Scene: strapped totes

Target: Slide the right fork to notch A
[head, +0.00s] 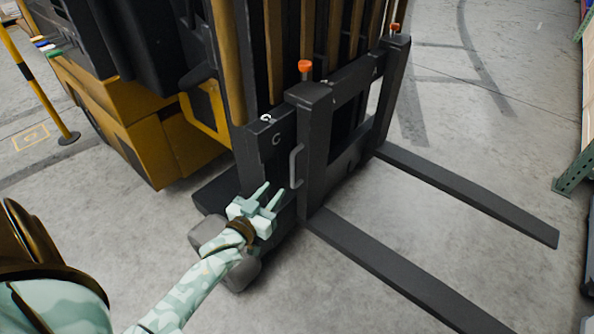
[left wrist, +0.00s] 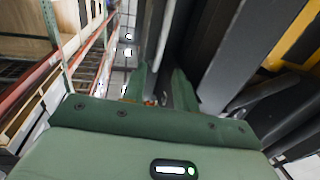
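The near fork (head: 398,276) and the far fork (head: 470,195) are dark steel and hang on the forklift's carriage. The near fork's upright shank has an orange-topped pin (head: 304,66) and a grey grab handle (head: 296,166) on its side. A letter C shows on the carriage plate (head: 276,141) left of this shank. My left gripper (head: 268,193) is open, its fingers apart, low and left of the handle, apparently holding nothing. In the left wrist view the open fingers (left wrist: 164,80) point up alongside dark steel parts. My right gripper is out of view.
The yellow forklift body (head: 160,130) and mast stand behind the carriage. A yellow-black post (head: 40,85) is at the left. A green rack upright (head: 576,165) is at the right edge. The concrete floor between and beyond the forks is clear.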

